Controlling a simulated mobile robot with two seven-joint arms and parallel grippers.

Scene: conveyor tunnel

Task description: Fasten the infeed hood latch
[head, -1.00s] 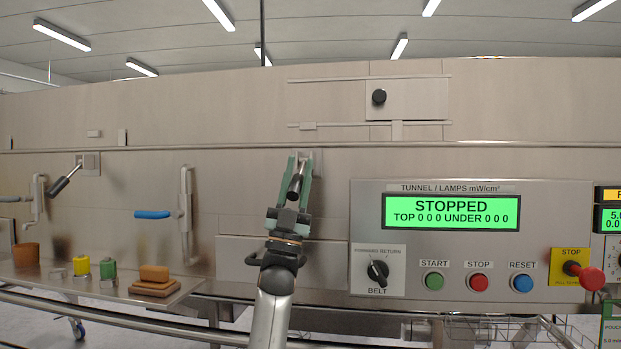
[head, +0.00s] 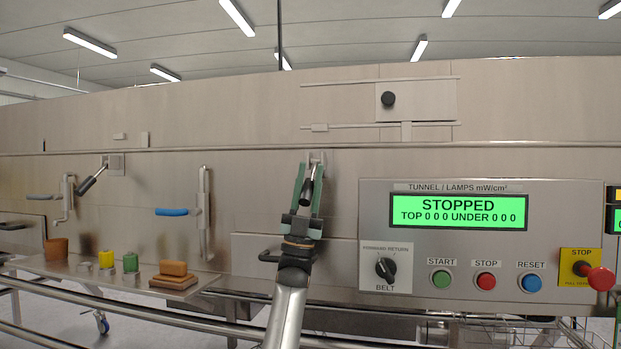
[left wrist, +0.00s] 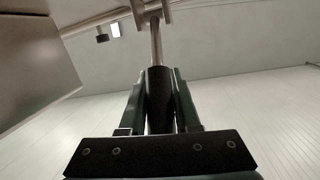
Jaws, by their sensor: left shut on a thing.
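A latch lever with a black grip (head: 306,191) hangs from a small plate (head: 317,157) on the steel hood wall, angled down and slightly left. My left gripper (head: 308,186) is shut on this grip, with one green finger on each side. In the left wrist view the black grip (left wrist: 158,95) sits between the fingers, and its metal rod (left wrist: 156,42) runs up to a bracket (left wrist: 153,11). A similar lever (head: 91,181) on a plate (head: 115,164) stands free at the far left. My right gripper is out of view.
Right of my arm is a control panel (head: 460,265) reading STOPPED, with a red stop knob (head: 601,279). Left are a blue-handled lever (head: 172,212) and a shelf (head: 190,287) with small items. A rail (head: 150,322) crosses in front.

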